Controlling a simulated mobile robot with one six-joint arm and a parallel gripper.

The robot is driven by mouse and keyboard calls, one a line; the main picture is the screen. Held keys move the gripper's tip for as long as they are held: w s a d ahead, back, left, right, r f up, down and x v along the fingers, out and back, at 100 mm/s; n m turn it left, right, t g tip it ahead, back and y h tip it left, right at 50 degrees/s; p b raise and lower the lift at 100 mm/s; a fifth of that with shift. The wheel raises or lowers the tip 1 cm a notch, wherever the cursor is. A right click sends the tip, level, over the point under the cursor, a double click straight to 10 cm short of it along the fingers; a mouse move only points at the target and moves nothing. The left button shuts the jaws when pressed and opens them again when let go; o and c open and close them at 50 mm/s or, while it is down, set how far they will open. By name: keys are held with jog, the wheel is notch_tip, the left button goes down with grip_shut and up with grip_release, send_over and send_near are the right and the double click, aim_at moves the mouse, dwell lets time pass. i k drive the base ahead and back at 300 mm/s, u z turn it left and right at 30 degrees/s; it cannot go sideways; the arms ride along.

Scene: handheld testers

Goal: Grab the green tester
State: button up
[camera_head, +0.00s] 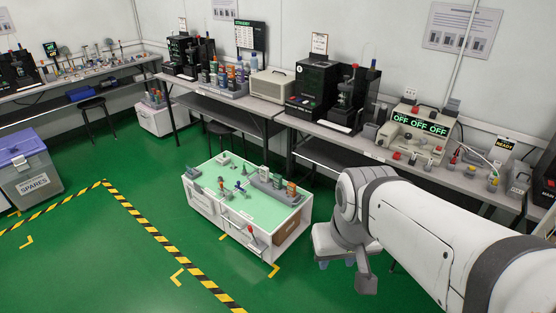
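Several small handheld testers stand in a grey rack (268,187) on the right part of a low white cart's pale green top (215,178). An upright orange-and-green item (291,189) is at the rack's right end. It is too small to tell for sure which item is the green tester. My gripper (346,262) hangs from my white arm to the right of the cart, apart from the rack. Its fingers are small and partly turned away, so its opening is unclear. I see nothing held in it.
Other small parts (240,187) lie on the cart top. A long bench (345,144) with instruments runs behind the cart, with a dark stool (222,130) near it. A grey bin (30,178) stands at left. Green floor is clear left of the cart, crossed by striped tape (150,228).

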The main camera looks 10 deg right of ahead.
aim_at(277, 178)
jog(key=z, duration=0.35)
jog(key=i, duration=0.5)
jog(key=z, duration=0.55)
jog(key=i, duration=1.45)
jog(key=u, duration=0.5)
jog(key=i, duration=0.85)
jog(key=u, duration=0.8)
